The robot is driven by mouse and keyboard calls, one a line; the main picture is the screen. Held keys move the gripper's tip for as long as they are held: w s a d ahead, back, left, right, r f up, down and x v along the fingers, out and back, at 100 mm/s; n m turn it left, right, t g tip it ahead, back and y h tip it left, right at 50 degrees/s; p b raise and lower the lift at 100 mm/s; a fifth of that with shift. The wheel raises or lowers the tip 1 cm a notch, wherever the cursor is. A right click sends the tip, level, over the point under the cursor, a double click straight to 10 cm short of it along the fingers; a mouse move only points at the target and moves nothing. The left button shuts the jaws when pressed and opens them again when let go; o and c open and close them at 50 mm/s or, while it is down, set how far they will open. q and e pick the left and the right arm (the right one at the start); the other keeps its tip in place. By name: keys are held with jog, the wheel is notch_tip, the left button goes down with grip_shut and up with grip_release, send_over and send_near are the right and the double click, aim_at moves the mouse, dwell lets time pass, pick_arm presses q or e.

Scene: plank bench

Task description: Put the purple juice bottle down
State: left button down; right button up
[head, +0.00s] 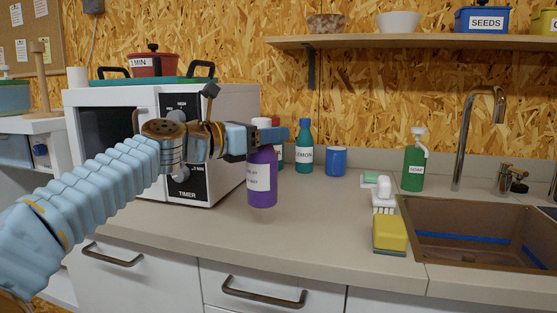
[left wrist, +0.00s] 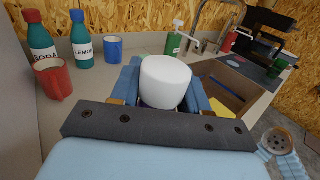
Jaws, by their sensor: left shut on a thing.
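The purple juice bottle (head: 262,182) is upright, with a white label, near the right side of the microwave. My left gripper (head: 264,138) is shut around its upper part from the left. The bottle's base is at or just above the counter (head: 310,225), with a faint shadow under it; I cannot tell whether it touches. In the left wrist view the bottle's white cap (left wrist: 165,82) stands between the blue fingers, which hide most of its body. My right gripper is not in view.
A lemon bottle (head: 304,147), a soda bottle (left wrist: 42,42) and a red mug (left wrist: 53,77) stand close behind. A blue mug (head: 336,161), soap bottle (head: 414,163), yellow sponge (head: 390,233) and sink (head: 470,232) are to the right. The counter's middle front is clear.

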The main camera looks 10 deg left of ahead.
pick_arm(q)
jog(key=shift+w+d+f, duration=0.1)
jog(key=shift+d+f, duration=0.1)
jog(key=shift+f, duration=0.05)
jog(key=f, duration=0.1)
jog(key=d+f+b, duration=0.1)
jog(key=f, duration=0.1)
jog(key=w+f+b, duration=0.1)
jog(key=f, duration=0.1)
jog(key=shift+d, duration=0.15)
jog(key=c, duration=1)
grip_release()
jog(key=shift+f, duration=0.15)
jog(key=o, duration=0.5)
jog(key=shift+c, duration=0.2)
